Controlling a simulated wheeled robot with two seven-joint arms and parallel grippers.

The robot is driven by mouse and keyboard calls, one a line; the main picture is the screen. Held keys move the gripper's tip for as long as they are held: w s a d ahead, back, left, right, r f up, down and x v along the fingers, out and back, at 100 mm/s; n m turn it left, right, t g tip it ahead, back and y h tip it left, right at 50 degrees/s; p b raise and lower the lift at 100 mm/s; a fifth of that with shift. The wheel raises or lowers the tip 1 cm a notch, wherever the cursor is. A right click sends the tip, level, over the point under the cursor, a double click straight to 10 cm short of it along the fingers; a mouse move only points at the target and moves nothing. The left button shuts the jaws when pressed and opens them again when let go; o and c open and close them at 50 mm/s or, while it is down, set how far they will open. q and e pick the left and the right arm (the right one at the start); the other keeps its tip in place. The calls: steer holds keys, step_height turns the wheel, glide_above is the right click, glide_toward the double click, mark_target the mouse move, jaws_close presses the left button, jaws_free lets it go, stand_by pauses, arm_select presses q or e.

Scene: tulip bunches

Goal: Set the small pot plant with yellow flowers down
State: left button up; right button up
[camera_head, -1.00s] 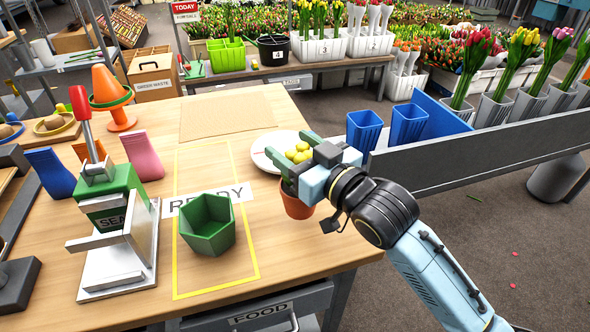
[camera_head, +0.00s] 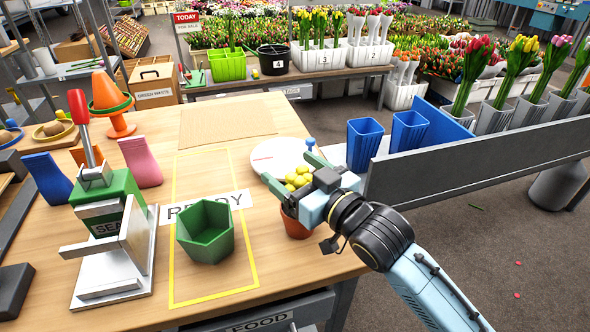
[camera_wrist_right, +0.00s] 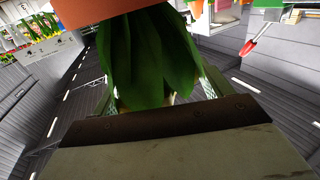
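The small pot plant has a terracotta pot (camera_head: 296,226) and yellow flowers (camera_head: 299,178). It stands upright near the workbench's right front edge, right of the yellow-lined READY area. My right gripper (camera_head: 286,167) is around the plant, its fingers spread on either side of the flowers. In the right wrist view, green leaves (camera_wrist_right: 150,60) lie between the two fingers, with the orange pot (camera_wrist_right: 120,12) at the top. The fingers look apart from the leaves. The gripper hides part of the plant and of the pot. My left gripper is not in view.
A green hexagonal pot (camera_head: 205,232) stands in the READY area (camera_head: 170,285). A white round plate (camera_head: 268,150) lies just behind the plant. Two blue cups (camera_head: 364,145) stand beyond it by a grey ledge (camera_head: 480,172). A stamping press (camera_head: 112,225) stands left.

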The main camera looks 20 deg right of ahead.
steer(key=shift+r, duration=0.15)
steer(key=shift+s+d, duration=0.1)
steer(key=shift+s, duration=0.1)
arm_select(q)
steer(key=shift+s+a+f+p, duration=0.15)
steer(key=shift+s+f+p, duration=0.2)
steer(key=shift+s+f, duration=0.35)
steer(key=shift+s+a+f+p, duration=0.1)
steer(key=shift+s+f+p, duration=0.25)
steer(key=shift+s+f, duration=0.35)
arm_select(e)
steer(key=shift+v, duration=5.75)
